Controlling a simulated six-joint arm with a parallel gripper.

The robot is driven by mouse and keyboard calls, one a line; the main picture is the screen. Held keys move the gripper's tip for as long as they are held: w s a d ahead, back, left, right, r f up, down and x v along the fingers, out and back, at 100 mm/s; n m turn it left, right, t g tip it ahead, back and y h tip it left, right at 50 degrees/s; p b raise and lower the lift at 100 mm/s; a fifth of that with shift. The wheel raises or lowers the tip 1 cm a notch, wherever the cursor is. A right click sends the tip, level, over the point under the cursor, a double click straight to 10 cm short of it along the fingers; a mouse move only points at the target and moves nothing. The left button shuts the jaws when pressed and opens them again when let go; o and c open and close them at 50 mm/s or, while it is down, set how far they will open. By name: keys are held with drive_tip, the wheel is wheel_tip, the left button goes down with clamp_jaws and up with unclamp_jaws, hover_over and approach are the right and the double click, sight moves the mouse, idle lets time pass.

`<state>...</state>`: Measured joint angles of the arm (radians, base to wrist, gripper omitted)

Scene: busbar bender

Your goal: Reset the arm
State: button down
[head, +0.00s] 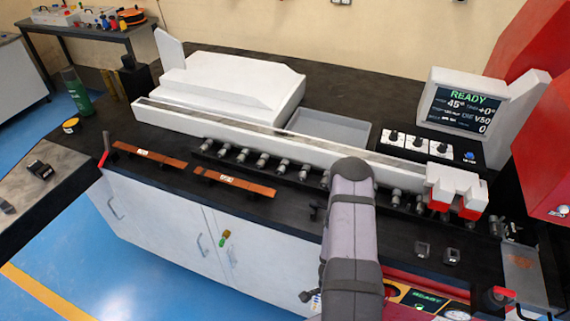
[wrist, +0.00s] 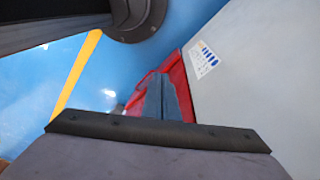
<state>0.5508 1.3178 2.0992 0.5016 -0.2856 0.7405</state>
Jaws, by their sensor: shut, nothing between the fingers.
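My arm, a grey-purple link with dark bands, rises from the bottom centre of the head view in front of the bench. My gripper does not show in the head view. In the wrist view, my gripper (wrist: 165,98) appears as two blue-grey fingers together, with red parts around them. It is shut and empty, over the blue floor and beside a pale panel (wrist: 245,85). The bender (head: 270,135), a long white machine with a row of rollers, stands behind my arm. Its screen (head: 465,108) reads READY and 45°.
Two copper bars, left (head: 150,155) and right (head: 234,184), lie on the bench's front left. A grey tray (head: 330,127) sits behind the bender. A red-handled lever (head: 105,148) stands at the left edge. A red machine (head: 545,120) closes off the right.

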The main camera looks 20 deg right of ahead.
drive_tip(key=w+a+r+n+y, duration=0.1)
drive_tip(key=w+a+r+n, duration=0.35)
drive_tip(key=r, duration=0.45)
drive_tip(key=w+a+r+n+y, duration=0.1)
drive_tip(key=w+a+r+n, duration=0.4)
drive_tip(key=r, duration=0.4)
drive_tip(key=s+a+r+n, duration=0.3)
drive_tip(key=r+n, duration=0.2)
drive_tip(key=r, duration=0.3)
drive_tip(key=s+a+r+n+t+b, duration=0.1)
drive_tip(key=s+a+r+n, duration=0.2)
drive_tip(key=r+n, duration=0.3)
drive_tip(key=shift+s+r+h+b, duration=0.3)
drive_tip(key=shift+r+h, duration=0.1)
drive_tip(key=shift+r, duration=0.45)
drive_tip(key=shift+w, duration=0.1)
